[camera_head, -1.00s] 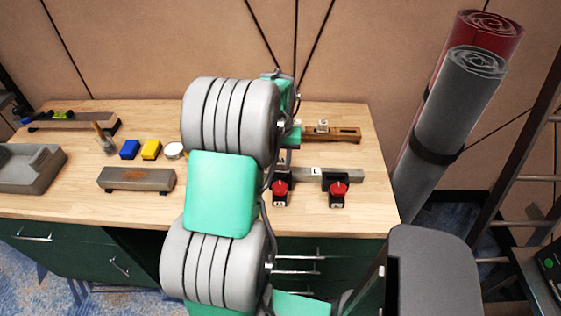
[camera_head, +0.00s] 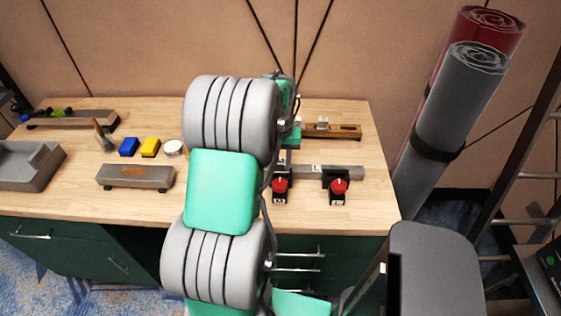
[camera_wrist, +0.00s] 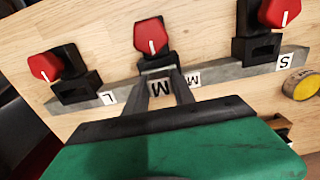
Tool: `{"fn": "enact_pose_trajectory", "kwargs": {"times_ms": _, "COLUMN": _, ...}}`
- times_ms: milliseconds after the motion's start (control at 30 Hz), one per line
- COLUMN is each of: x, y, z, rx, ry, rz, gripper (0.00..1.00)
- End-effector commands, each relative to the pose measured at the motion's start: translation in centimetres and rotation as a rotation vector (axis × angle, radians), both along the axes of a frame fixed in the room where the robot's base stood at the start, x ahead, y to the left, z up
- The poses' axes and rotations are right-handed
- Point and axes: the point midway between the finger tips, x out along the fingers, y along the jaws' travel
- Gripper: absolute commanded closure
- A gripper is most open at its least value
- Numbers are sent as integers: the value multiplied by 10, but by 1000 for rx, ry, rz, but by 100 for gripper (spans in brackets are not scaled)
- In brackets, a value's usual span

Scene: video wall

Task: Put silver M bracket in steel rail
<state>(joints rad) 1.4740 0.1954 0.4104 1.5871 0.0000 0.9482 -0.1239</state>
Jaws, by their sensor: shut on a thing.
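The silver M bracket (camera_wrist: 160,88) shows its M label between the two fingers of my gripper (camera_wrist: 161,84) in the wrist view. My gripper is shut on it. The steel rail (camera_wrist: 208,75) runs across behind it, with L, M and S labels. The bracket is in line with the rail's M label, in front of the middle red-knobbed clamp (camera_wrist: 152,40). I cannot tell whether the bracket touches the rail or sits in it.
Red-knobbed clamps stand at the rail's L end (camera_wrist: 75,75) and S end (camera_wrist: 268,35). A wooden rail (camera_head: 345,132) with a small silver part lies behind. Left on the bench are a sharpening stone (camera_head: 135,177), blue block (camera_head: 129,147), yellow block (camera_head: 150,148) and grey tray (camera_head: 52,168).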

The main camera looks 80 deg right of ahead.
Motion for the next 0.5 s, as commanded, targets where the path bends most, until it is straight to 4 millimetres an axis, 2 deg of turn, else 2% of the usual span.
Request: {"fn": "enact_pose_trajectory", "kwargs": {"times_ms": 500, "x": 0, "y": 0, "z": -13, "rx": -1, "ry": 0, "rz": 0, "gripper": 100}}
